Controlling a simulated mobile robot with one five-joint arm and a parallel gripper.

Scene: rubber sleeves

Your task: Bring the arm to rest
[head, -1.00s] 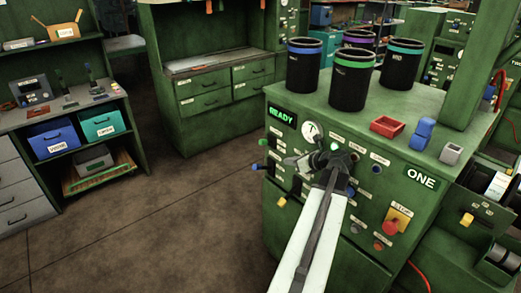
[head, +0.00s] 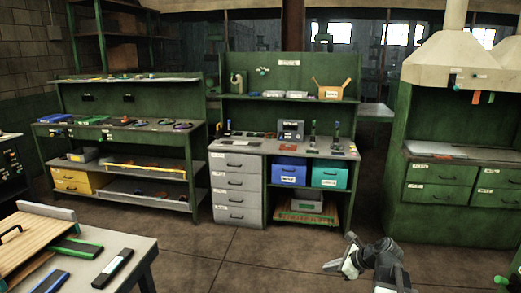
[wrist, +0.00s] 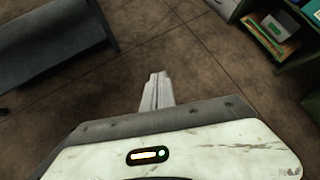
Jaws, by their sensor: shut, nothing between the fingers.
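My gripper (head: 338,264) shows at the bottom right of the head view, with part of my arm beside it. In the wrist view its light fingers (wrist: 158,76) are shut together, with nothing between them. They are over bare brown floor and touch nothing that I can see. Most of my arm is outside the head view.
A table (head: 140,243) with a wooden board is at the lower left. A green workbench with grey drawers (head: 236,190) stands ahead. A green hood cabinet (head: 400,216) is at the right. The floor (head: 230,268) between them is clear.

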